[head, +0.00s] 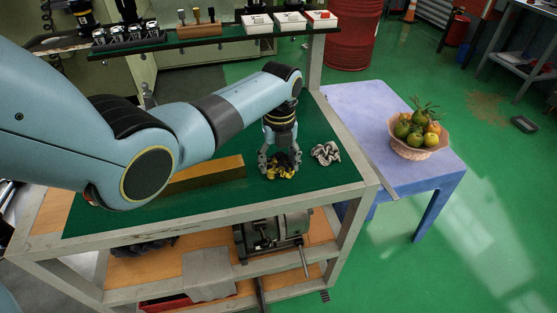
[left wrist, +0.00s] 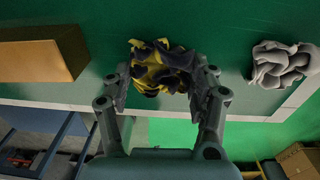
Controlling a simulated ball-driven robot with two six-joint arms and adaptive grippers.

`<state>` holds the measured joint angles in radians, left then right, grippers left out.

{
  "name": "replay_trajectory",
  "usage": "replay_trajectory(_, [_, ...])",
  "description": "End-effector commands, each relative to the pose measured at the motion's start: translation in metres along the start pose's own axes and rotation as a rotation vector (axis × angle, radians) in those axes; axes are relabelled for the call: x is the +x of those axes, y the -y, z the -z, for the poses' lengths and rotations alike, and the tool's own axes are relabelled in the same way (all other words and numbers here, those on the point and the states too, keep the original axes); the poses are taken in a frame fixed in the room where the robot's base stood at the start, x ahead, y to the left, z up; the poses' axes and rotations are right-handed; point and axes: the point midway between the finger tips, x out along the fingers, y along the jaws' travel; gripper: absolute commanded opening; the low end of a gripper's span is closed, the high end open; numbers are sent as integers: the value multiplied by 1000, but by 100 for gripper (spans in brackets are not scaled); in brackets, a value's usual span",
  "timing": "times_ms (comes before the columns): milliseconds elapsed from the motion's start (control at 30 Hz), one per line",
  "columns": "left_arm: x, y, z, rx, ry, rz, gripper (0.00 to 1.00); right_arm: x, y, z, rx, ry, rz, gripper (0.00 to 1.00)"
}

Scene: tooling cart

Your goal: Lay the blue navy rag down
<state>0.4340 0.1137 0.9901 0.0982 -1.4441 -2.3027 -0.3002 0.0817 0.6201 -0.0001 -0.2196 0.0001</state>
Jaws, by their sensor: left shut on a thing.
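A crumpled rag, dark navy with yellow patches, is between the fingertips of my left gripper (head: 279,163). The rag shows in the head view (head: 284,173) and in the left wrist view (left wrist: 160,66). My left gripper is shut on it, pointing down at the green top of the cart (head: 215,205), near the front right. The rag is at or just above the green surface; I cannot tell if it rests on it. The fingers hide part of the rag. My right gripper is not in view.
A crumpled grey rag (head: 326,153) lies just right of the gripper. A long brass-coloured block (head: 208,174) lies to the left. A raised shelf (head: 215,39) with trays and tools runs along the back. A blue table (head: 365,105) with a fruit basket (head: 413,148) stands at the right.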

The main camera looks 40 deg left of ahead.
Motion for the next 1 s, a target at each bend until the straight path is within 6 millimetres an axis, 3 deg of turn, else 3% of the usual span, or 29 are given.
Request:
replay_trajectory(467, [4, 0, 0, 0, 0, 1, 18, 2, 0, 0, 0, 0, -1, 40])
replay_trajectory(500, [4, 0, 0, 0, 0, 1, 64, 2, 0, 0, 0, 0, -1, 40])
replay_trajectory(600, [4, 0, 0, 0, 0, 0, 77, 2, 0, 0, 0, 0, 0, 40])
replay_trajectory(700, [4, 0, 0, 0, 0, 0, 86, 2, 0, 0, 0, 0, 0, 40])
replay_trajectory(1000, [1, 0, 0, 0, 1, 1, 86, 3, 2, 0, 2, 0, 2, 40])
